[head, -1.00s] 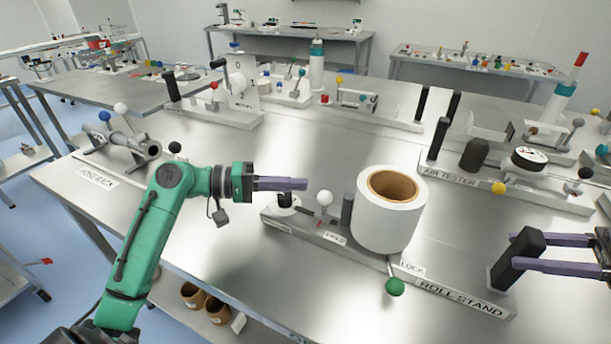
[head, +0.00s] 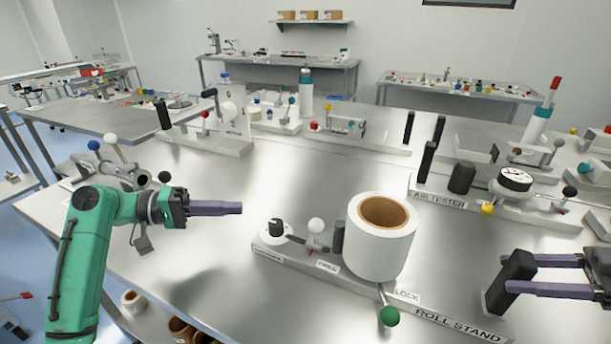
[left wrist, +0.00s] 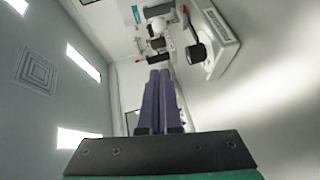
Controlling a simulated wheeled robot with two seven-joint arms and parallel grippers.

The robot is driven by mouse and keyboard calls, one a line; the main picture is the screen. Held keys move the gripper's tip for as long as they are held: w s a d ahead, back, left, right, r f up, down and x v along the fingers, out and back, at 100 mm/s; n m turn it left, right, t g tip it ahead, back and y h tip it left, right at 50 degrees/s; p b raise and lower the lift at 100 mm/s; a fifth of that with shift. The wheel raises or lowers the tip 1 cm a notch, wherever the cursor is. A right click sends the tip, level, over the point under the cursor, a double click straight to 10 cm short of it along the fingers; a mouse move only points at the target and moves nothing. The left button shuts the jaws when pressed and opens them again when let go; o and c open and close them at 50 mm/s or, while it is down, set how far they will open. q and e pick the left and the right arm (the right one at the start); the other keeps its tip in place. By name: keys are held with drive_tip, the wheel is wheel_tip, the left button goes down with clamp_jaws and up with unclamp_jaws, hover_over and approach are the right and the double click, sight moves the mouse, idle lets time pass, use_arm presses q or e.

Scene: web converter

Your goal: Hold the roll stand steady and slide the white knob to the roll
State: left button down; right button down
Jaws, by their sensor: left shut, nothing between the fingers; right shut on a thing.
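The roll stand (head: 460,322) lies along the front of the metal table. It carries an upright white roll (head: 380,250) with a brown core. The white knob (head: 316,226) stands left of the roll, with a dark upright block (head: 337,236) between them. A green-knobbed lever (head: 390,316) sticks out in front, by the LOCK label. My left gripper (head: 240,208) is shut and empty in the air, left of the white knob and apart from it; its shut fingers also show in the left wrist view (left wrist: 160,100). My right gripper (head: 508,271) is shut on the stand's black handle (head: 497,292).
A black-topped dial (head: 277,229) sits on the stand's left end. The air tester (head: 440,196) stands behind the right side. A grey fixture with pale and blue balls (head: 120,165) is behind my left arm. The table between it and the stand is clear.

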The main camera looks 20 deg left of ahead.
drive_tip(key=shift+s+f, duration=0.1)
drive_tip(key=shift+f, duration=0.15)
drive_tip(key=shift+c, duration=1.8)
unclamp_jaws()
drive_tip(key=shift+o, duration=0.6)
drive_tip(key=shift+r, duration=0.15)
drive_tip(key=shift+d, duration=0.1)
drive_tip(key=v, duration=1.2)
